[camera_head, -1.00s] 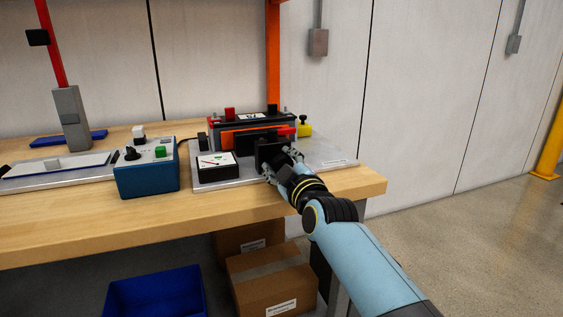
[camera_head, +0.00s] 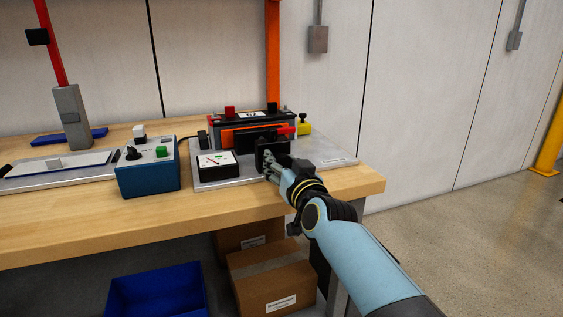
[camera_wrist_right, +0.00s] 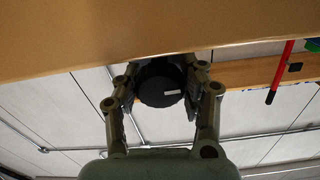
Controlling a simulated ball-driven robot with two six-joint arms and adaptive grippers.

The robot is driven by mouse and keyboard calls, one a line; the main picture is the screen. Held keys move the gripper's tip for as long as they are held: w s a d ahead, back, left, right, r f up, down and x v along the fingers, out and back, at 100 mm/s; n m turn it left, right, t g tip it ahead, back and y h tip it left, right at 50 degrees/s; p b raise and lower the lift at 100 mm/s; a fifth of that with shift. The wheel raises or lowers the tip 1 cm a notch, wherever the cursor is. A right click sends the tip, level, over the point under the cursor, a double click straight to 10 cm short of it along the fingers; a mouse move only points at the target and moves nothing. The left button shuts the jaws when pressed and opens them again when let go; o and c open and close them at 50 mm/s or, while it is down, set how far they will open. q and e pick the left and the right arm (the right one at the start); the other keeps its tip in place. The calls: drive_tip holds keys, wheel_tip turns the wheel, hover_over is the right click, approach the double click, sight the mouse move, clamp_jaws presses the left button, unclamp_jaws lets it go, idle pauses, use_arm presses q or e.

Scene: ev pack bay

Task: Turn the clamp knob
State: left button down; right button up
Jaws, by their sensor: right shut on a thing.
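The clamp knob (camera_wrist_right: 158,88) is black and round with a short white mark on its face, and shows in the right wrist view. My right gripper (camera_wrist_right: 162,82) is shut on it, one finger on each side. In the head view my right gripper (camera_head: 271,164) is at the front of a black upright block (camera_head: 270,145) on the grey fixture plate (camera_head: 228,181). There the gripper hides the knob. My left gripper is not in view.
A meter box (camera_head: 217,164) stands just left of the gripper. Behind is a black and orange module (camera_head: 255,132) with red and yellow parts. A blue control box (camera_head: 148,178) stands further left. The wooden bench's front strip (camera_head: 130,223) is clear.

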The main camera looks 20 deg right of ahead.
drive_tip(key=m, duration=0.5)
drive_tip(key=shift+f+m, duration=0.1)
drive_tip(key=shift+m, duration=0.2)
drive_tip(key=m, duration=0.5)
drive_tip(key=shift+p, duration=0.3)
drive_tip(key=m, duration=0.6)
drive_tip(key=shift+m, duration=0.4)
drive_tip(key=m, duration=1)
drive_tip(key=shift+m, duration=0.4)
drive_tip(key=m, duration=0.5)
drive_tip(key=shift+m, duration=0.3)
drive_tip(key=m, duration=1)
drive_tip(key=shift+m+p, duration=0.3)
drive_tip(key=shift+m, duration=0.1)
